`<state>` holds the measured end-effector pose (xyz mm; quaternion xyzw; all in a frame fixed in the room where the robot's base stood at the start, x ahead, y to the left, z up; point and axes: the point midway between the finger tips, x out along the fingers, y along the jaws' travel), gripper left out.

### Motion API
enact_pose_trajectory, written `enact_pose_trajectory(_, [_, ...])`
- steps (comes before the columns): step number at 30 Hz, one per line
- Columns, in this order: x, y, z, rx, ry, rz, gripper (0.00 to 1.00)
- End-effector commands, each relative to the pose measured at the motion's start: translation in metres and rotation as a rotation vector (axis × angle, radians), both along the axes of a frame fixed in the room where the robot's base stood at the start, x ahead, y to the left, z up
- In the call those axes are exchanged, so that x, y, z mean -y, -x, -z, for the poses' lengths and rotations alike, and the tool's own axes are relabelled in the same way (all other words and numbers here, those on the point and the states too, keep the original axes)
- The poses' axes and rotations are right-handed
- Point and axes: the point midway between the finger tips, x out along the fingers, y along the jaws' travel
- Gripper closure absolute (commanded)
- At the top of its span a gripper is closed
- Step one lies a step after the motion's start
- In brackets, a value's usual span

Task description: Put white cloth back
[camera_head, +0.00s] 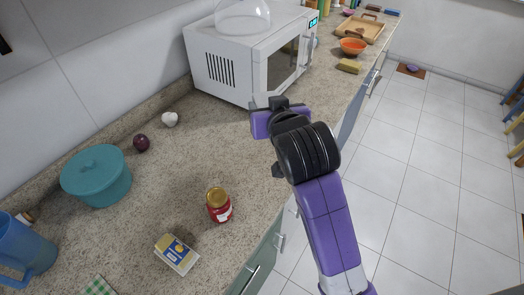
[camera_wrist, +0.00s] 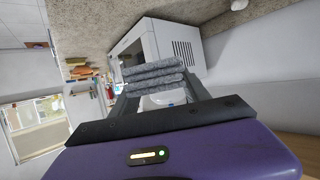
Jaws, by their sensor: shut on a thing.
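My gripper (camera_wrist: 158,95) is shut on a folded, layered cloth (camera_wrist: 150,70), which spans between its two dark fingers in the wrist view. The cloth looks speckled grey there; I take it for the white cloth, though its colour is not clearly white. In the head view my gripper (camera_head: 266,106) is over the counter, in front of the microwave's near right corner. My wrist and purple hand hide the held cloth almost wholly in that view.
A white microwave (camera_head: 243,62) with a clear dome (camera_head: 243,17) stands on the counter (camera_head: 160,205). A teal pot (camera_head: 97,180), red jar (camera_head: 219,206), butter box (camera_head: 177,254) and blue pitcher (camera_head: 22,250) are nearer. Farther along are a sponge (camera_head: 348,66), orange bowl (camera_head: 353,47) and wooden tray (camera_head: 362,29).

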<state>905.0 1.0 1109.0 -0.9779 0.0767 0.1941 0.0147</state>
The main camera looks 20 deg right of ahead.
Motion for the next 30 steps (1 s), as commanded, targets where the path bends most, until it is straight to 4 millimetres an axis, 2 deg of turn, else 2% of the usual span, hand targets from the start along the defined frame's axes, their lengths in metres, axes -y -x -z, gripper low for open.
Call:
enact_pose_trajectory(5, [0.000,0.001,0.017,-0.004,0.001,0.001,0.78])
enact_pose_trajectory(15, [0.000,0.001,0.099,-0.007,0.001,0.000,0.78])
enact_pose_trajectory(21, [0.000,0.001,0.141,-0.004,0.001,-0.001,0.78])
enact_pose_trajectory(30, [0.000,0.001,0.168,-0.003,0.000,0.000,0.78])
